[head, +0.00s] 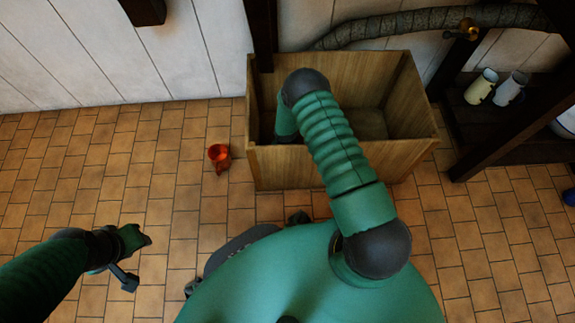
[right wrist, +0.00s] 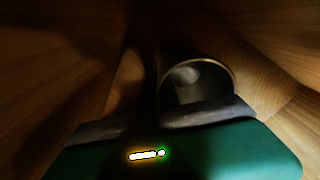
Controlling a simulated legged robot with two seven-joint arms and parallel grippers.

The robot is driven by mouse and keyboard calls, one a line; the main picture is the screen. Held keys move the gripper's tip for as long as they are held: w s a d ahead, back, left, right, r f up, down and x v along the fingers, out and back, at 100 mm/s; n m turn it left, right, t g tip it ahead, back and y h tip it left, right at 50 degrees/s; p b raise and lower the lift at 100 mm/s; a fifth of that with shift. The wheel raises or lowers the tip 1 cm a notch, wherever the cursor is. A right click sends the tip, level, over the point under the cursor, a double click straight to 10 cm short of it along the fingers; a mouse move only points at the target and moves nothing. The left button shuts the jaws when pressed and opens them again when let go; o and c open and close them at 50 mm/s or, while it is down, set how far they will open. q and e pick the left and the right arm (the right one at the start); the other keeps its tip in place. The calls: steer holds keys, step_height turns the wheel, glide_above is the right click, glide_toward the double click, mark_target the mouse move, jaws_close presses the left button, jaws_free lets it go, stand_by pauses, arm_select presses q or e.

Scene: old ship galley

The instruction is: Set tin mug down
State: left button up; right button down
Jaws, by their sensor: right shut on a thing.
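The tin mug (right wrist: 208,72) shows in the right wrist view as a round, thin metal rim with a dim grey inside, just beyond the gripper's edge. My right gripper (right wrist: 165,125) is shut on it, though the contact is too dark to make out. In the head view my right arm bends down into a wooden crate (head: 290,167), and its gripper and the mug are hidden there. Wood surrounds the mug in the wrist view; I cannot tell whether it touches the bottom.
A cream mug (head: 481,86) and a pale grey mug (head: 511,88) stand on a dark shelf (head: 480,115) at right. A ribbed hose (head: 420,22) runs behind.

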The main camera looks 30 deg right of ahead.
steer(key=c, duration=1.6)
jaws_free()
steer(key=r+p, duration=0.8)
steer(key=r, duration=0.4)
steer(key=shift+a+r, duration=0.2)
steer(key=s+a+r+n+t, duration=0.1)
steer(key=a+r+n, duration=0.25)
steer(key=r, duration=0.75)
steer(key=a+r+n+t, duration=0.15)
steer(key=r+n, duration=0.35)
steer(key=r, duration=0.5)
steer(key=s+a+r+n, duration=0.4)
steer(key=s+r+n, duration=0.3)
steer(key=s+r, duration=0.3)
steer(key=shift+a+n, duration=0.35)
